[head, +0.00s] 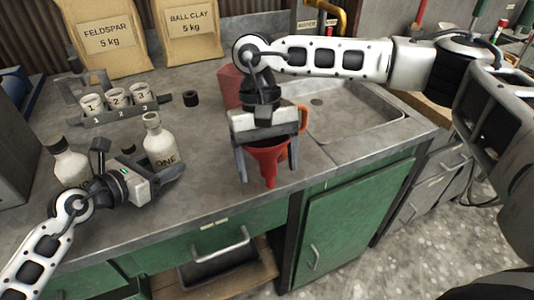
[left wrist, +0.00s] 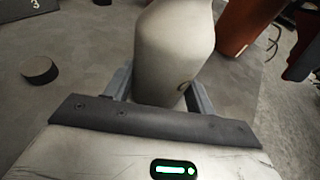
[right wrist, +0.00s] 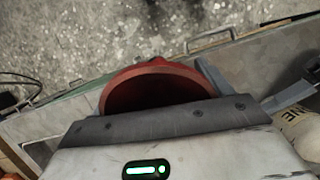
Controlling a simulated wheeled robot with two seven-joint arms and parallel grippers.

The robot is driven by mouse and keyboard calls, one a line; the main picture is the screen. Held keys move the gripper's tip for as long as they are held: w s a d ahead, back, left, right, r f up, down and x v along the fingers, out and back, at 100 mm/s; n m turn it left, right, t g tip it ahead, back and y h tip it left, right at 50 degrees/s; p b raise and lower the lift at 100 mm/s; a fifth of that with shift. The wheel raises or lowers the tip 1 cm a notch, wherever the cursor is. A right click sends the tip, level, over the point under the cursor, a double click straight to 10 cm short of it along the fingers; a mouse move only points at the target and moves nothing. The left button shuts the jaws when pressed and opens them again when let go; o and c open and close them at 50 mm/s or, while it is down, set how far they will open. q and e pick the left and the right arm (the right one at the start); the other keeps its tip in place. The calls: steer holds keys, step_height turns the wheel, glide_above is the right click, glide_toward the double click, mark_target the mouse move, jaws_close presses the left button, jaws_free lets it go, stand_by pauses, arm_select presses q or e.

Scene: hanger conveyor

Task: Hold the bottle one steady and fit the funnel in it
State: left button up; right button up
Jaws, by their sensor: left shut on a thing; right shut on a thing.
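Bottle one (head: 160,145) is a cream bottle with an open neck and the label ONE, upright on the counter at left. My left gripper (head: 168,178) is shut on its lower body; the left wrist view shows the bottle (left wrist: 172,55) between the fingers. The red funnel (head: 268,160) hangs spout down from my right gripper (head: 266,150), right of bottle one and apart from it. The right wrist view shows the funnel's rim (right wrist: 158,85), with bottle one (right wrist: 300,132) at the right edge. The hand partly hides the funnel's top.
A second cream bottle (head: 70,165) with a dark cap stands left of bottle one. Behind are a rack (head: 120,115) with numbered cups, a black ring (head: 190,98), a red container (head: 230,85) and two paper sacks. A sink (head: 355,105) lies at right. Counter between bottle and funnel is clear.

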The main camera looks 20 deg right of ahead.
steer(key=w+a+r+m+t, duration=0.2)
steer(key=w+a+r+m, duration=0.5)
steer(key=a+r, duration=0.25)
steer(key=w+a+r+m+t, duration=0.2)
steer(key=w+a+r+m, duration=0.5)
steer(key=r, duration=0.3)
step_height(320, 180, down, 6)
steer(key=shift+a+n, duration=0.3)
steer(key=shift+a, duration=0.15)
steer(key=shift+s+f, duration=0.1)
steer(key=shift+f, duration=2)
stand_by(1.7)
steer(key=o, duration=0.7)
steer(key=shift+c, duration=0.2)
steer(key=shift+o, duration=0.3)
steer(key=shift+o, duration=1)
step_height(320, 180, up, 12)
